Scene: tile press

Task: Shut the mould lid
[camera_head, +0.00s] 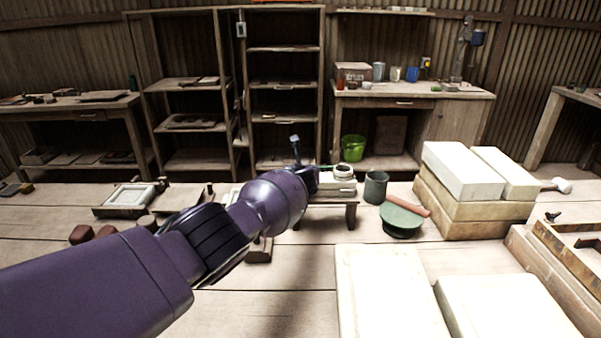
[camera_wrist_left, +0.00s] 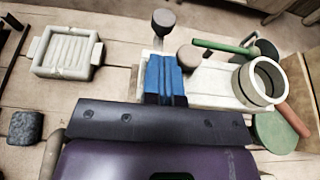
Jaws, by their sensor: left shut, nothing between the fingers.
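My left arm reaches in from the left in the head view, and its wrist hides the fingers there. In the left wrist view my left gripper (camera_wrist_left: 165,66) is shut and empty, its blue fingertips over or beside a pale block (camera_wrist_left: 208,88); I cannot tell whether they touch. The pale block also shows on a low stand in the head view (camera_head: 338,187). An upright post with a dark knob (camera_wrist_left: 165,20) stands just beyond the fingers. A pale square ribbed tray (camera_wrist_left: 68,52) lies to the left. I cannot tell which part is the mould lid. My right gripper is not in view.
A cream ring (camera_wrist_left: 262,82) sits right of the fingers, with a green rod (camera_wrist_left: 222,47) beside it. Pale blocks (camera_head: 462,172) are stacked at right.

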